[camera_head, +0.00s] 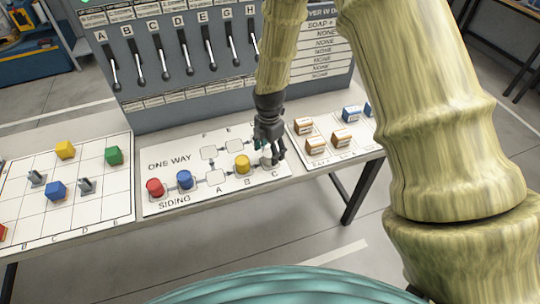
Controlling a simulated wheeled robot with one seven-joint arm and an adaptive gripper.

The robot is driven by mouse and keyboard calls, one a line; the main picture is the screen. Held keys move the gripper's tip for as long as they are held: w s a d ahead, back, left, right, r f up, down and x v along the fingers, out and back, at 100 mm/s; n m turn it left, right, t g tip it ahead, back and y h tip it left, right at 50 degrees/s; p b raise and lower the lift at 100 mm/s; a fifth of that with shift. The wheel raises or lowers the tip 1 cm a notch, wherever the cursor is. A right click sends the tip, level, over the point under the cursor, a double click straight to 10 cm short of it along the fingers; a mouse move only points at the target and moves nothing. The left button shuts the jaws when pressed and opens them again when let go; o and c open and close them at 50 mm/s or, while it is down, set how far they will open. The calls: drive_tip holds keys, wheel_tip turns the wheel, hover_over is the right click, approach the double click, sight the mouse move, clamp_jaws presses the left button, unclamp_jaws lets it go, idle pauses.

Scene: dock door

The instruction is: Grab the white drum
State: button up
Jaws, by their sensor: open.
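The white drum (267,162) stands on the siding board (206,201) near the mark C, partly hidden by my gripper. My gripper (272,155) points down over it with its fingers open. The fingers are at or around the drum; whether they touch it I cannot tell. A yellow drum (242,164) stands just left of it near B. A blue drum (184,180) and a red drum (155,187) stand farther left on the same board.
A grid board (120,204) with coloured blocks lies at the left. Small labelled boxes (315,145) sit on a white sheet at the right. A grey panel with levers (178,70) stands behind the boards.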

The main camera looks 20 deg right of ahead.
drive_tip(key=shift+f+p, duration=0.35)
drive_tip(key=shift+f, duration=1.05)
drive_tip(key=c, duration=1.2)
